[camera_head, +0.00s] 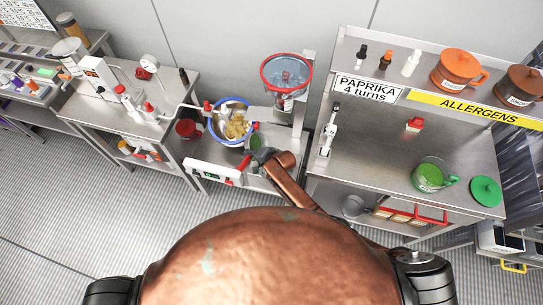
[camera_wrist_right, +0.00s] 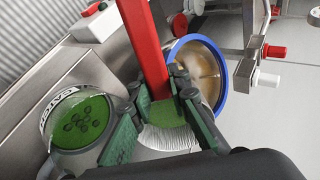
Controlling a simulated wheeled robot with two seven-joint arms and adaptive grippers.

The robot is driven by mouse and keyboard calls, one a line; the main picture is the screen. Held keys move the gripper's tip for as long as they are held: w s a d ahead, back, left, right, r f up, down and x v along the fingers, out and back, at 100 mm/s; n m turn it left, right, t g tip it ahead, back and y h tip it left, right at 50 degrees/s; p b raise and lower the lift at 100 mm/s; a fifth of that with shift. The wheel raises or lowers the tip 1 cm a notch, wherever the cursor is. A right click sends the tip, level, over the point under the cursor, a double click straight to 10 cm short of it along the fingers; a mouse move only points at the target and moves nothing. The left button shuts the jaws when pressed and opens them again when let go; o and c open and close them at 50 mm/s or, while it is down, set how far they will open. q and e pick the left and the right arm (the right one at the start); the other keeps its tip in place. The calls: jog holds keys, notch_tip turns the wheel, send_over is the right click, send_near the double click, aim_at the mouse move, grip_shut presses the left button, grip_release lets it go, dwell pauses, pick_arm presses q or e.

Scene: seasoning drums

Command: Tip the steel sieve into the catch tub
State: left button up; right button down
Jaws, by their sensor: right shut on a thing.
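My right gripper (camera_head: 263,157) is low over the bench in the head view, just right of the blue-rimmed bowl (camera_head: 232,120) with yellow contents. In the right wrist view, the dark green fingers of my right gripper (camera_wrist_right: 163,95) are shut on a red handle (camera_wrist_right: 145,45). Grey, finely ribbed metal (camera_wrist_right: 165,138) shows below the fingers; I cannot tell for sure that it is the steel sieve. The blue-rimmed bowl (camera_wrist_right: 196,78) is behind the fingers. My left gripper is out of view.
A red-rimmed clear hopper (camera_head: 286,75) stands on a post behind the gripper. A scale-like unit (camera_head: 212,172) is at the bench's front edge. The right-hand bench holds a green-filled jug (camera_head: 430,175) and a green lid (camera_head: 485,190); its middle is mostly clear.

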jog(key=shift+w+a+r+h+p, duration=0.1)
jog(key=shift+a+r+h+p, duration=0.15)
jog(key=shift+r+p, duration=0.25)
jog(key=shift+w+a+f+g+h, duration=0.25)
jog(key=shift+a+f+g+h, duration=0.1)
jog(key=shift+f+g+h, duration=0.15)
pick_arm(q)
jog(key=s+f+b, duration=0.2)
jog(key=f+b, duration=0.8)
jog(key=b, duration=0.1)
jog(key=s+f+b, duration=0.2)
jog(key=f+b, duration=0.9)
jog(key=b, duration=0.1)
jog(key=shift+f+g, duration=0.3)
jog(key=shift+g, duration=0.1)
pick_arm(e)
jog(key=w+a+f+n+g+h, duration=0.1)
jog(key=w+a+f+g+h, duration=0.3)
jog(key=a+f+h, duration=0.1)
jog(key=shift+a+f+h, duration=0.2)
jog(key=shift+a+h, duration=0.2)
jog(key=shift+h, duration=0.45)
jog(key=shift+s, duration=0.1)
